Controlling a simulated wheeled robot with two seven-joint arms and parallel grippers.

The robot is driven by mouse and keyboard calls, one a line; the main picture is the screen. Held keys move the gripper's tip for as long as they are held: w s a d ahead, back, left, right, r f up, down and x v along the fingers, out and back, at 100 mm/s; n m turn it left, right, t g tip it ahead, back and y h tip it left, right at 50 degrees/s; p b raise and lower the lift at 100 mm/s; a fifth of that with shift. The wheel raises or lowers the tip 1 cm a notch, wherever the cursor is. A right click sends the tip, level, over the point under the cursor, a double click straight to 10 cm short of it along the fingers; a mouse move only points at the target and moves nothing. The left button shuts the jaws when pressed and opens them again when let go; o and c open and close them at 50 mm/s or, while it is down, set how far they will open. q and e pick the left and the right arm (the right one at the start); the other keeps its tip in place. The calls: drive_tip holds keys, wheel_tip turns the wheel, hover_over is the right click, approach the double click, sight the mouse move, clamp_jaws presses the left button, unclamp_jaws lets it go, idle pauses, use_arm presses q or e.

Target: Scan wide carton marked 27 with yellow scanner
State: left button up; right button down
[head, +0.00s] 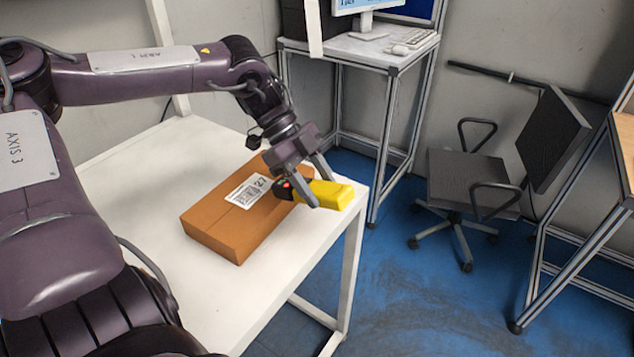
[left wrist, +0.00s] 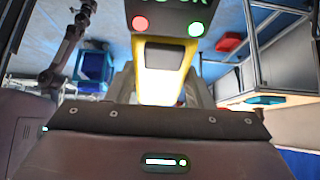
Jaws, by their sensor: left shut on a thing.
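The wide carton marked 27 (head: 222,224) is a flat brown box lying on the white table, with a white barcode label (head: 248,191) on its top face. My left gripper (head: 318,190) is shut on the yellow scanner (head: 332,195), holding it over the carton's right end. The scanner's dark head with a small red light points left, towards the label. In the left wrist view the scanner (left wrist: 162,72) shows a dark upper part with a red and a green light and partly readable green letters. My right gripper is in neither view.
The white table (head: 180,290) has free room in front of and behind the carton; its right edge is close to the scanner. A desk (head: 352,48) with a monitor and keyboard stands behind. An office chair (head: 470,180) stands on the blue floor at right.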

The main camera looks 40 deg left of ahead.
sight(317, 186)
use_arm(q)
drive_tip(key=shift+r, duration=0.1)
wheel_tip(317, 186, up, 12)
drive_tip(key=p, duration=0.9)
